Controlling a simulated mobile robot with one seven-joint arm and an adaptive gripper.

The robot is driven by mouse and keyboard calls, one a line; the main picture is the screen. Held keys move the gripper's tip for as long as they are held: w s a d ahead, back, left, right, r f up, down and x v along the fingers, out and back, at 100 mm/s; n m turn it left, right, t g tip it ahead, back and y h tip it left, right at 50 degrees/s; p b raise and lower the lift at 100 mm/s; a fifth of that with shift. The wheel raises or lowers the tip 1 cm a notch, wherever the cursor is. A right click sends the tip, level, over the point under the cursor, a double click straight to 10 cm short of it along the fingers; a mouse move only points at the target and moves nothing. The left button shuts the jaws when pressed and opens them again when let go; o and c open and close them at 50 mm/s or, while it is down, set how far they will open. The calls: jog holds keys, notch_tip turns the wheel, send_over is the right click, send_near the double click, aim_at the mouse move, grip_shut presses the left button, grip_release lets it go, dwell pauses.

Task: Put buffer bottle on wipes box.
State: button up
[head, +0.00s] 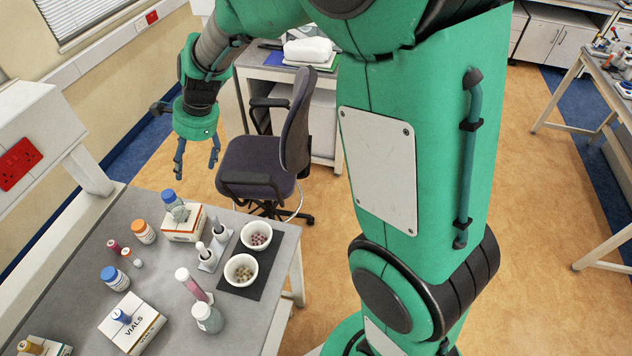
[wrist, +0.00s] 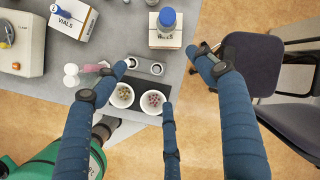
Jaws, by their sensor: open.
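A clear bottle with a blue cap (head: 179,211), which looks like the buffer bottle, stands upright on top of a white and orange box (head: 184,233) on the grey bench. In the wrist view its blue cap (wrist: 167,17) shows above the box (wrist: 166,43), whose partly covered lettering seems to read wipes. My gripper (head: 196,158) is open and empty, raised in the air beyond the bench's far edge and apart from the bottle. In the wrist view its three spread blue fingers (wrist: 163,73) have nothing between them.
Two white bowls of small pieces (head: 256,236) (head: 241,270) sit on a dark mat beside a grey holder (head: 214,250). An office chair (head: 255,165) is beyond the bench.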

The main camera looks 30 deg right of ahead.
jog(key=s+d+r+n+t+h, duration=0.1)
jog(key=s+d+r+n, duration=0.4)
jog(key=s, duration=0.4)
jog(key=s+d+r+n+t+h, duration=0.1)
jog(key=s+d+r+n, duration=0.2)
jog(key=s+d+r, duration=0.4)
jog(key=s+d+r+n+h, duration=0.1)
jog(key=s+d+n, duration=0.2)
jog(key=s, duration=0.6)
jog(key=s+d+r+n+t, duration=0.1)
jog(key=s+d+n, duration=0.2)
jog(key=s, duration=0.6)
jog(key=shift+r+n+h, duration=0.15)
jog(key=shift+n+h, duration=0.25)
jog(key=shift+n, duration=0.5)
jog(key=shift+d, duration=0.1)
notch_tip(320, 180, down, 13)
jog(key=b, duration=1.2)
jog(key=shift+r+b, duration=0.2)
jog(key=shift+b, duration=0.15)
